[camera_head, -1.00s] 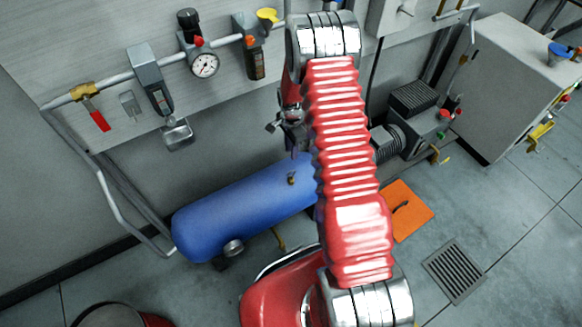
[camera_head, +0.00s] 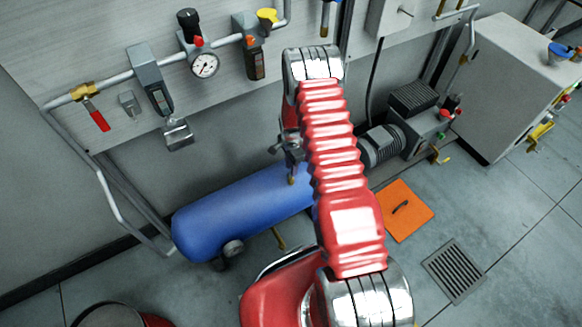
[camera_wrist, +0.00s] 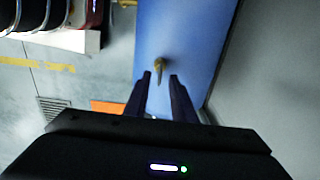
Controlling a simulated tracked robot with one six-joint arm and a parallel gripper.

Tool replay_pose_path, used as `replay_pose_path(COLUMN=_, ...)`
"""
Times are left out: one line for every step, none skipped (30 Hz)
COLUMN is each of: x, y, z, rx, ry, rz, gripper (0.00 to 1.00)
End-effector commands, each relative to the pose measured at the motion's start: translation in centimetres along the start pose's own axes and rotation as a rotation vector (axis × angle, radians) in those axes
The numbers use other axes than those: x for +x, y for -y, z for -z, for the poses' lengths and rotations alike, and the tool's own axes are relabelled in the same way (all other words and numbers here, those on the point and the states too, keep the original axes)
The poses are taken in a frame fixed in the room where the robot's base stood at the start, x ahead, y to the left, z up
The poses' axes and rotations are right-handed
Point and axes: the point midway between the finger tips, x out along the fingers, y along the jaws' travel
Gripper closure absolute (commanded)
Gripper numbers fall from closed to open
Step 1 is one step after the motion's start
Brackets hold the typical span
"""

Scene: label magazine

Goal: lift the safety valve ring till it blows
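The safety valve is a small brass fitting (camera_wrist: 159,66) on top of the blue air tank (camera_head: 215,212). In the wrist view a thin ring or stem hangs below the fitting, too small and blurred to make out. My gripper (camera_wrist: 159,78) is open, its two dark fingers pointing at the valve with a gap between them. The valve shows in that gap, near the fingertips; I cannot tell whether the fingers reach around it. In the head view my gripper (camera_head: 291,165) is just above the tank's top, and the brass fitting (camera_head: 291,181) shows right below it.
A wall panel above the tank carries a pipe with a pressure gauge (camera_head: 204,65) and a red-handled valve (camera_head: 98,117). A motor unit (camera_head: 381,146) stands right of the tank. An orange plate (camera_head: 404,210) and a drain grate (camera_head: 455,271) lie on the floor.

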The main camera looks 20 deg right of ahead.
Motion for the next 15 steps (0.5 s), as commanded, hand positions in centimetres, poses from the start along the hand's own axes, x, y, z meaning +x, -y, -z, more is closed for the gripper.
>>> replay_pose_path(x=0.12, y=0.01, z=0.00, rx=0.000, ry=0.000, rz=0.000, gripper=0.77)
replay_pose_path(x=0.15, y=0.01, z=0.00, rx=0.000, ry=0.000, rz=0.000, gripper=0.77)
replay_pose_path(x=0.17, y=0.01, z=0.00, rx=0.000, ry=0.000, rz=0.000, gripper=0.77)
replay_pose_path(x=0.17, y=0.01, z=0.00, rx=0.000, ry=0.000, rz=0.000, gripper=0.77)
replay_pose_path(x=0.17, y=0.01, z=0.00, rx=0.000, ry=0.000, rz=0.000, gripper=0.77)
replay_pose_path(x=0.16, y=0.01, z=0.00, rx=0.000, ry=0.000, rz=0.000, gripper=0.77)
replay_pose_path(x=0.16, y=0.00, z=0.00, rx=0.000, ry=0.000, rz=0.000, gripper=0.77)
replay_pose_path(x=0.16, y=0.00, z=0.00, rx=0.000, ry=0.000, rz=0.000, gripper=0.77)
replay_pose_path(x=0.16, y=0.00, z=0.00, rx=0.000, ry=0.000, rz=0.000, gripper=0.78)
replay_pose_path(x=0.16, y=0.00, z=0.00, rx=0.000, ry=0.000, rz=0.000, gripper=0.80)
replay_pose_path(x=0.16, y=0.00, z=0.00, rx=0.000, ry=0.000, rz=0.000, gripper=0.82)
replay_pose_path(x=0.16, y=-0.01, z=0.00, rx=0.000, ry=0.000, rz=0.000, gripper=0.85)
replay_pose_path(x=0.15, y=-0.01, z=0.00, rx=0.000, ry=0.000, rz=0.000, gripper=0.87)
replay_pose_path(x=0.15, y=-0.01, z=0.00, rx=0.000, ry=0.000, rz=0.000, gripper=0.89)
replay_pose_path(x=0.15, y=-0.01, z=-0.01, rx=0.000, ry=0.000, rz=0.000, gripper=0.92)
